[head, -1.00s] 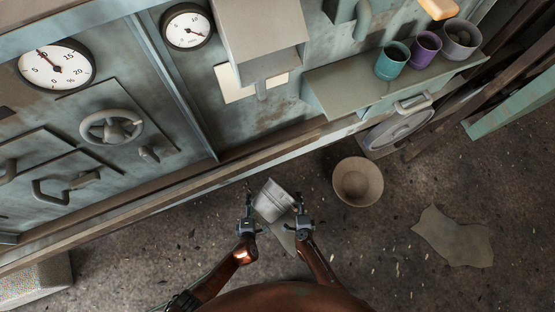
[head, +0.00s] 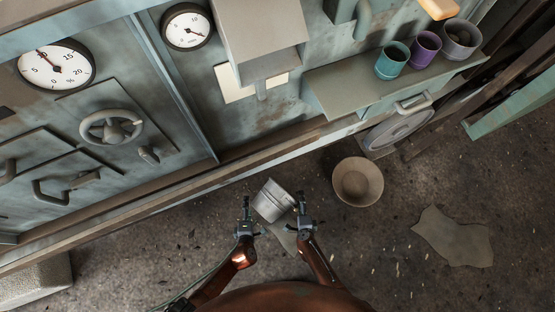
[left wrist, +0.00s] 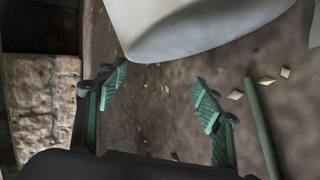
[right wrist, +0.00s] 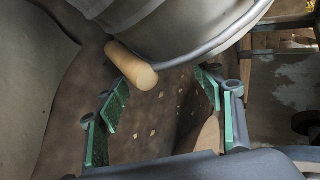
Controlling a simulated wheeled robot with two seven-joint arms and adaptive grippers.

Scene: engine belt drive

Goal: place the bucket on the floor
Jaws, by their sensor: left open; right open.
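The metal bucket (head: 273,200) is in the middle of the head view, between my two grippers, beside the base of the machine. My left gripper (head: 246,204) is open on its left side, with a small gap to it. My right gripper (head: 301,204) is open, close to its right side. The bucket's pale underside and wall (left wrist: 190,25) show above the parted fingers in the left wrist view. In the right wrist view the bucket (right wrist: 190,25) and a wooden grip (right wrist: 131,66) are above the parted fingers. Whether the bucket touches the floor I cannot tell.
A beige bowl-like container (head: 358,182) stands on the floor to the right. A flat grey patch (head: 453,237) lies farther right. The machine cabinet (head: 270,140) fills the far side; its shelf (head: 350,85) carries three cups. The floor (head: 385,235) between is free.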

